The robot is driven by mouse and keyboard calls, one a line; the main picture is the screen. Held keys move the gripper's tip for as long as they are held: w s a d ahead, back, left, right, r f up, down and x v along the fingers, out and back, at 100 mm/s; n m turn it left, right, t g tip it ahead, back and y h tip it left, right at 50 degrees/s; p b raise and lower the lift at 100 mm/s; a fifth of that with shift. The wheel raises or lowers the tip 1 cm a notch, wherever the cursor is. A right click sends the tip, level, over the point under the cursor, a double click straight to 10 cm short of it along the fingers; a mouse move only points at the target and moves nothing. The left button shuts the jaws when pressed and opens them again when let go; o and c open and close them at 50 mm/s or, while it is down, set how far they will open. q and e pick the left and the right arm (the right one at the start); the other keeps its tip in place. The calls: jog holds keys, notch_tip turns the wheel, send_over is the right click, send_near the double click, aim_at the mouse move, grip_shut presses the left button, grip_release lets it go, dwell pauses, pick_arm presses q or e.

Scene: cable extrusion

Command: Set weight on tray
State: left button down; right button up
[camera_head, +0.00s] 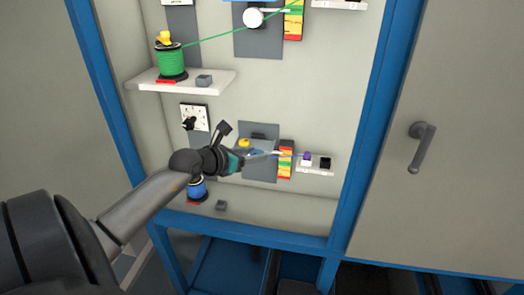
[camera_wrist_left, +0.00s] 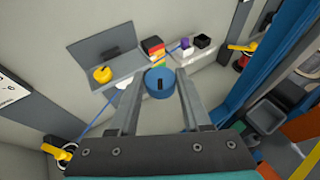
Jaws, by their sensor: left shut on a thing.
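My left gripper (camera_head: 248,156) is in front of the lower part of the cabinet's back wall. In the left wrist view the left gripper (camera_wrist_left: 160,92) is shut on a round blue weight (camera_wrist_left: 160,80) with a dark slot in its top. In the head view the weight is hard to make out at the fingertips. I cannot tell for certain which surface is the tray. My right gripper is not in view.
A small white ledge (camera_head: 315,170) right of the red, yellow and green scale (camera_head: 286,160) holds a purple-topped block (camera_head: 307,158) and a black block (camera_head: 325,163). A blue line runs past the gripper. A shelf (camera_head: 215,86) above bears a green spool (camera_head: 171,64).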

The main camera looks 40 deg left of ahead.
pick_arm(q)
jog(key=w+a+b, duration=0.1)
jog(key=w+b, duration=0.2)
jog(key=w+a+f+b, duration=0.1)
jog(key=w+a+b, duration=0.1)
jog(key=w+b, duration=0.1)
jog(key=w+a+b, duration=0.2)
jog(key=w+b, duration=0.1)
jog(key=b, duration=0.1)
jog(key=shift+w+a+f, duration=0.15)
jog(key=shift+w+f, duration=0.1)
jog(key=shift+w, duration=0.05)
jog(key=shift+s+f+b, duration=0.1)
jog(key=shift+f+b, duration=0.35)
jog(key=shift+f, duration=0.2)
jog(key=shift+f, duration=0.15)
